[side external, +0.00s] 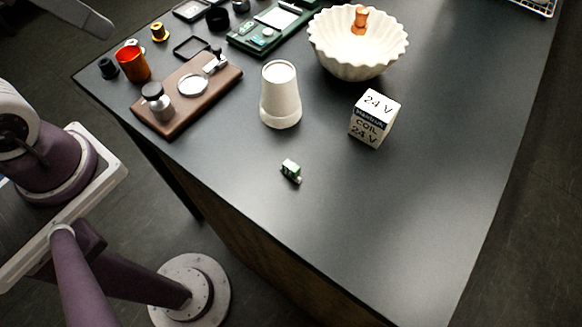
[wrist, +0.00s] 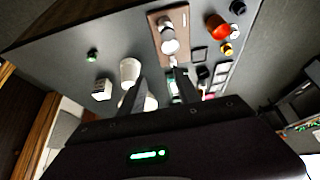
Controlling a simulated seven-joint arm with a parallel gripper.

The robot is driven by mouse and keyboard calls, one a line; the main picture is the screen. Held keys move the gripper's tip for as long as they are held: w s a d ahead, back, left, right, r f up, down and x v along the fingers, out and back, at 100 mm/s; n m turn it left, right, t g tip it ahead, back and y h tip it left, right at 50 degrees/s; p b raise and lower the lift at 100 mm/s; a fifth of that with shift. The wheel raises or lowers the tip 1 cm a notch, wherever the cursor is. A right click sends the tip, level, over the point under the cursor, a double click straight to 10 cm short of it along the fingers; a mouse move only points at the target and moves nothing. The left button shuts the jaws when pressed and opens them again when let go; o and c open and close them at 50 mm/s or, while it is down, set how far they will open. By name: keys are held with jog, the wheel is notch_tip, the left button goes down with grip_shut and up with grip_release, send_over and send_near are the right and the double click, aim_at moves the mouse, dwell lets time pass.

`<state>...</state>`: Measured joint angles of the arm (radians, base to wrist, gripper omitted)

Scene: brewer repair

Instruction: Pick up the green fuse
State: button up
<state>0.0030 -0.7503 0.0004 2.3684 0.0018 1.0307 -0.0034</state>
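The green fuse (side external: 291,171) is a small green block with a pale end, lying alone on the dark table in front of the white cup. It also shows in the wrist view (wrist: 92,55) as a small green spot at the upper left. My gripper (wrist: 160,86) shows in the wrist view with its two dark fingers apart and nothing held between them. It is well away from the fuse, which lies to the left of both fingers. The fingers are not visible in the side external view.
An upturned white cup (side external: 281,97) and a "24 V coil" box (side external: 374,119) stand near the fuse. A fluted white bowl (side external: 357,50) is behind. A brown board (side external: 188,98) with metal parts and an orange cup (side external: 133,63) are at the left. The table's front is clear.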

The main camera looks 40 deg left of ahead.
aim_at(294, 167)
jog(key=w+a+r+m+t+y, duration=0.1)
jog(key=w+a+r+t+y, duration=0.15)
jog(key=w+r, duration=0.4)
jog(key=w+a+r+m+t+y, duration=0.1)
jog(key=w+a+r+t, duration=0.25)
jog(key=w, duration=0.65)
jog(key=w+d+r+m+t+h, duration=0.1)
jog(key=w+d+m+t+h, duration=0.2)
jog(key=w+d+m+h, duration=0.75)
jog(key=s+d+f+m+g+h, duration=0.2)
jog(key=s+d+f+g+h, duration=0.3)
jog(key=d, duration=0.4)
jog(key=s+d+f+m+g+h, duration=0.1)
jog(key=s+f+m+g, duration=0.15)
jog(key=s+g, duration=0.3)
jog(key=s+d+f+m+g+h, duration=0.1)
jog(key=s+f+m+g, duration=0.1)
jog(key=s+f+g, duration=0.4)
jog(key=shift+t, duration=0.45)
jog(key=f, duration=1.6)
jog(key=shift+s+f, duration=0.25)
jog(key=shift+y, duration=0.3)
jog(key=x, duration=0.7)
jog(key=shift+s+f, duration=0.1)
jog(key=shift+f, duration=0.3)
jog(key=shift+d, duration=0.1)
grip_shut()
